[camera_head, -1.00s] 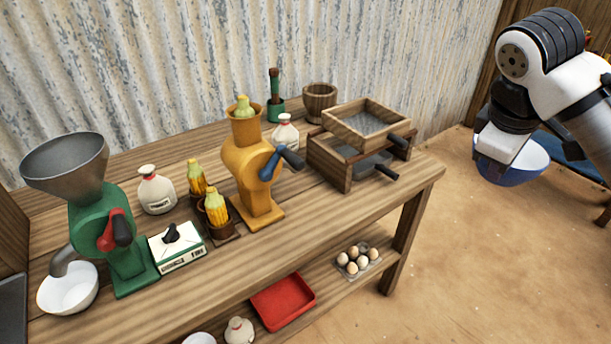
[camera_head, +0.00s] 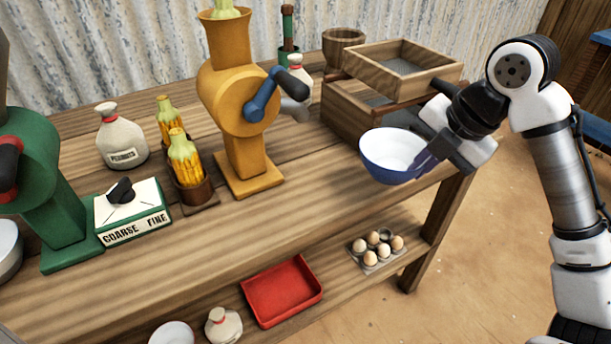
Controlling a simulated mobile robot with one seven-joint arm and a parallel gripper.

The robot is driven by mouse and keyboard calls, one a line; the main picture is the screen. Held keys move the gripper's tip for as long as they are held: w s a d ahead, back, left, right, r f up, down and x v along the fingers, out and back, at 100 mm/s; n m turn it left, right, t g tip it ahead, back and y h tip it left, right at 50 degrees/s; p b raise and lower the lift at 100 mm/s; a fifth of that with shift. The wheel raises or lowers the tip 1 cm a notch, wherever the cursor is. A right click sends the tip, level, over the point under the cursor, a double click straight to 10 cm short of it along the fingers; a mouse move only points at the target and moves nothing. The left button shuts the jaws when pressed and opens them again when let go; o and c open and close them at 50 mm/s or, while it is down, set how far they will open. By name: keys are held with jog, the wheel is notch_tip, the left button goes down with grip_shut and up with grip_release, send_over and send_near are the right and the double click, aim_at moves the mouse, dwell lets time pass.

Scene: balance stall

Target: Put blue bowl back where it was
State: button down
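The blue bowl (camera_head: 378,174), blue outside and white inside, is held upright in the air in front of the wooden sieve boxes. My gripper (camera_head: 428,158) is at the bowl's right side and appears shut on its rim. The fingertips are partly hidden against the bowl.
The wooden table (camera_head: 300,200) holds a yellow mill (camera_head: 240,100), a green mill (camera_head: 45,180), corn cups, a peanut sack (camera_head: 120,135) and stacked sieves (camera_head: 400,70). Below are a red tray (camera_head: 283,290), eggs (camera_head: 378,248) and a white bowl (camera_head: 172,334). Bare tabletop lies before the yellow mill.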

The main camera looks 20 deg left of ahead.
jog(key=shift+a+f+n, duration=0.35)
jog(key=shift+f+n, duration=0.15)
jog(key=shift+f, duration=0.1)
jog(key=shift+a, duration=0.35)
jog(key=w+a, duration=0.1)
jog(key=a, duration=0.4)
jog(key=w+a, duration=0.2)
jog(key=a, duration=0.4)
jog(key=w+a, duration=0.1)
jog(key=a, duration=0.4)
jog(key=shift+w+a, duration=0.35)
jog(key=shift+f, duration=1.7)
jog(key=shift+f, duration=0.2)
jog(key=c, duration=1.6)
grip_release()
jog(key=shift+c, duration=0.2)
jog(key=shift+r, duration=0.15)
jog(key=p+v, duration=0.1)
jog(key=v, duration=1.1)
jog(key=shift+w, duration=0.2)
